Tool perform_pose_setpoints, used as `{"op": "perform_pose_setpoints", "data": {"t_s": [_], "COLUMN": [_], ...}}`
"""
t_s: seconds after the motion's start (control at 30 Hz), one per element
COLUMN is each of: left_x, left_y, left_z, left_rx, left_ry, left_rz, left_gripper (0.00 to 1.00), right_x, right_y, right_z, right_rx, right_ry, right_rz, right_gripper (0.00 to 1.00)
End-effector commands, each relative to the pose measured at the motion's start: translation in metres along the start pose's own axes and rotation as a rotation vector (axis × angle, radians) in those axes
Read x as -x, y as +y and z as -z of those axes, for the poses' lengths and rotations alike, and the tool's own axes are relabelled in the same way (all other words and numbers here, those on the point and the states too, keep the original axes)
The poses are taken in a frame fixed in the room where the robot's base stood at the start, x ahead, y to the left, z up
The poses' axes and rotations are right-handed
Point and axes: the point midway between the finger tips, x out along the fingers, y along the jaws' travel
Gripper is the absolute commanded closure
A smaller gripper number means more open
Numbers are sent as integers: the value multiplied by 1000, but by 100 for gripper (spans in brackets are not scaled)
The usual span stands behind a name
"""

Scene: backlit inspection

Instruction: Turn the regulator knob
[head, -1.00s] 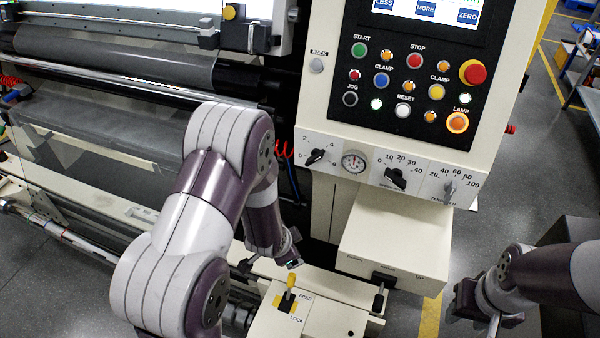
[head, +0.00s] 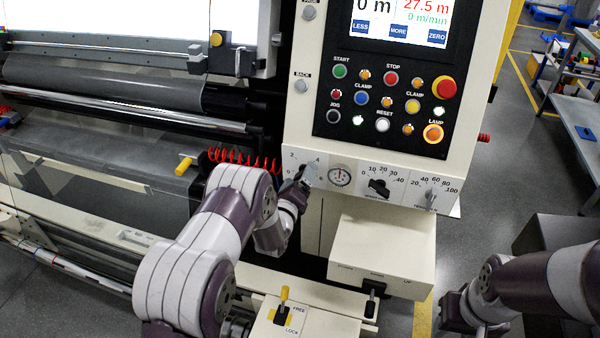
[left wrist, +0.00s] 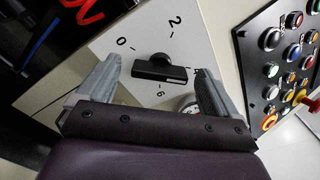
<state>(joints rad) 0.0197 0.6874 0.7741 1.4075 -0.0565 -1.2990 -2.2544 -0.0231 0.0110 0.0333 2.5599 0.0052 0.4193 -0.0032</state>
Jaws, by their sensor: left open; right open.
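The regulator knob (left wrist: 160,70) is a black bar knob on a pale panel with a scale of 0, 2, 4 and 6, seen in the left wrist view. Its white-marked end lies toward the 4. My left gripper (left wrist: 159,68) is open, one finger on either side of the knob in that view. I cannot tell whether the fingertips reach past its face; no contact shows. In the head view my left gripper (head: 306,176) is in front of the knob's panel and hides the knob. My right gripper (head: 455,310) is open and empty at the lower right.
A gauge (head: 340,176) sits just right of the regulator scale, then a speed knob (head: 379,187) and a tension knob (head: 431,198). Push buttons and a screen (head: 400,22) are above. A cream box (head: 382,252) juts out below. Red coiled hose (head: 240,160) hangs to the left.

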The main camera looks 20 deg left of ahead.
Motion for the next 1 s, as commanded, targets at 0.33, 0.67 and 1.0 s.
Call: {"op": "perform_pose_setpoints", "data": {"t_s": [0.33,0.67,1.0], "left_x": [-17,-16,-16], "left_y": [0,0,2], "left_z": [0,0,0], "left_rx": [1,1,43], "left_ry": [-1,-1,-2], "left_rz": [0,0,-1], "left_gripper": [6,62,62], "right_x": [2,2,-3], "right_y": [0,0,0], "right_z": [0,0,0], "right_rx": [0,0,0], "right_ry": [0,0,0], "right_rz": [0,0,0], "right_gripper": [57,57,57]}}
